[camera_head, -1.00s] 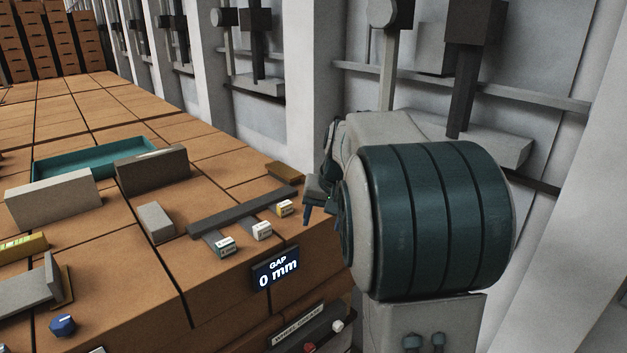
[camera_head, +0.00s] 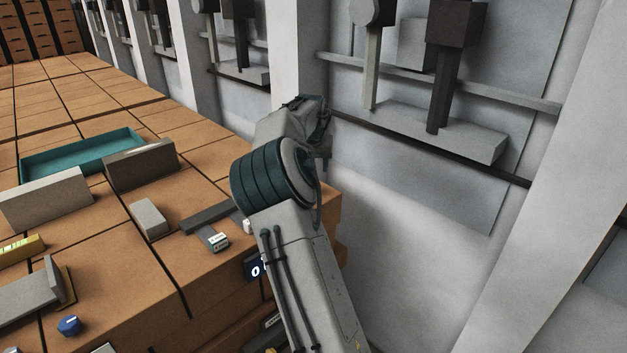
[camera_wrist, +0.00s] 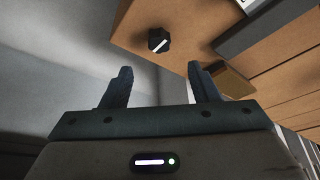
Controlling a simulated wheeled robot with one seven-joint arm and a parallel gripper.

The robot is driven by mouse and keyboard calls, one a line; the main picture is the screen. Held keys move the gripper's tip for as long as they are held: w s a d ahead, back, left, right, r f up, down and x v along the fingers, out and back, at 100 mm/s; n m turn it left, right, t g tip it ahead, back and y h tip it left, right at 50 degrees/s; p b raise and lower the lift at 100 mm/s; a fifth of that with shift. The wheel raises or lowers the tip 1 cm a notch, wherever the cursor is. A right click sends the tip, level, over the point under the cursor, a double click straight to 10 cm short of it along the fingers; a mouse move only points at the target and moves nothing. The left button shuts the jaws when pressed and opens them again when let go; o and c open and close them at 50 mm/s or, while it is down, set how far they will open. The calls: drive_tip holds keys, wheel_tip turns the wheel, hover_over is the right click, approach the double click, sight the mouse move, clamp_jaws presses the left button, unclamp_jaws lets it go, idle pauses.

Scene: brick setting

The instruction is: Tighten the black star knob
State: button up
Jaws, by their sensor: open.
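A black knob (camera_wrist: 159,40) with a white line on its face shows in the wrist view, near the corner of the brown bench top (camera_wrist: 205,22). My gripper (camera_wrist: 160,68) is open in the wrist view. Its two dark fingers are apart with nothing between them, and the knob lies beyond the fingertips, roughly centred on the gap. In the head view my arm covers the bench's right corner, so the knob and my fingers are hidden there.
A blue knob (camera_head: 69,326) and teal tray (camera_head: 70,165) are farther left. A brass-coloured block (camera_wrist: 236,83) lies beside my right finger.

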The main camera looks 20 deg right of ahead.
drive_tip(key=p+x, duration=0.2)
drive_tip(key=x, duration=0.7)
drive_tip(key=shift+f, duration=0.1)
drive_tip(key=c, duration=1)
